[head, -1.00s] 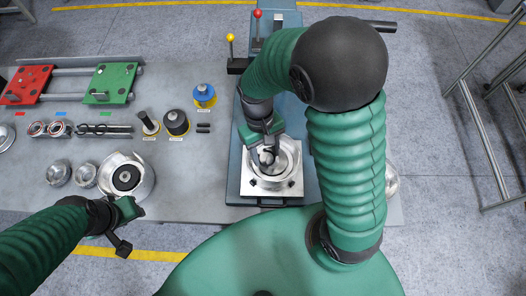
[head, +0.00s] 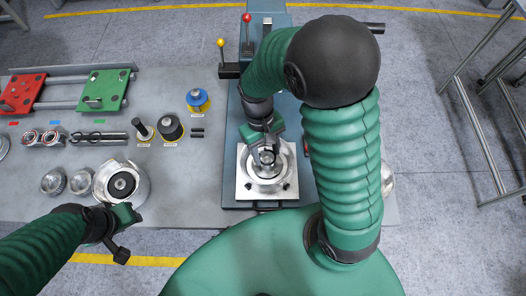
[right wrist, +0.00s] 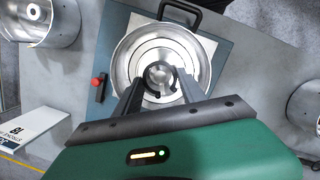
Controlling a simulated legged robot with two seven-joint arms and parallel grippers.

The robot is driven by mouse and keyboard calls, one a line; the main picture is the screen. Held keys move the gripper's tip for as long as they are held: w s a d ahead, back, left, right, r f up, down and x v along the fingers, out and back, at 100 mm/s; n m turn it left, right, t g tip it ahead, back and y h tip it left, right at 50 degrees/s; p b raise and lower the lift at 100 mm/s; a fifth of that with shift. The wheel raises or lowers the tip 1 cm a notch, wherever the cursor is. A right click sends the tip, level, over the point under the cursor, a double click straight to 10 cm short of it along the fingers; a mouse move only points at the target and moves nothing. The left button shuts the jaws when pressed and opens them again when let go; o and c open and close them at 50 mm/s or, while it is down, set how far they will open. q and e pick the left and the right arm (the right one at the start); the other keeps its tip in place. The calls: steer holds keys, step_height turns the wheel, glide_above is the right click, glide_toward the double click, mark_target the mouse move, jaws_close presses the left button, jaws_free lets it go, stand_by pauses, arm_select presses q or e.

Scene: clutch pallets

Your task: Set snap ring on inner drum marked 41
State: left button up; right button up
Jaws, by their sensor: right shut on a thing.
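A silver round drum (head: 267,184) sits on a square metal plate (head: 245,190) on the blue press base. It also shows in the right wrist view (right wrist: 125,58), with a round hub (right wrist: 159,73) at its centre. I cannot read any marking on it. My right gripper (head: 267,157) points down over the middle of the drum and is shut on a dark snap ring (right wrist: 174,82), seen in part between the fingers beside the hub. Whether the ring touches the hub is unclear. My left gripper (head: 126,214) is at the front left; its jaws are unclear.
Left on the bench are a silver housing (head: 139,190), bearings, dark rings, a black cylinder (head: 171,127) and a blue part (head: 197,99). Red (head: 22,92) and green (head: 101,91) fixtures stand farther back. Levers with yellow and red knobs rise behind the press.

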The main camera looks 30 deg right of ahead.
steer(key=shift+d, duration=0.2)
steer(key=shift+a, duration=0.1)
steer(key=o, duration=1.1)
steer(key=shift+a, duration=0.1)
steer(key=o, duration=0.4)
steer(key=shift+a, duration=0.2)
arm_select(q)
steer(key=shift+a, duration=0.25)
steer(key=shift+d, duration=0.2)
arm_select(e)
steer(key=shift+d, duration=0.25)
steer(key=shift+r, duration=0.1)
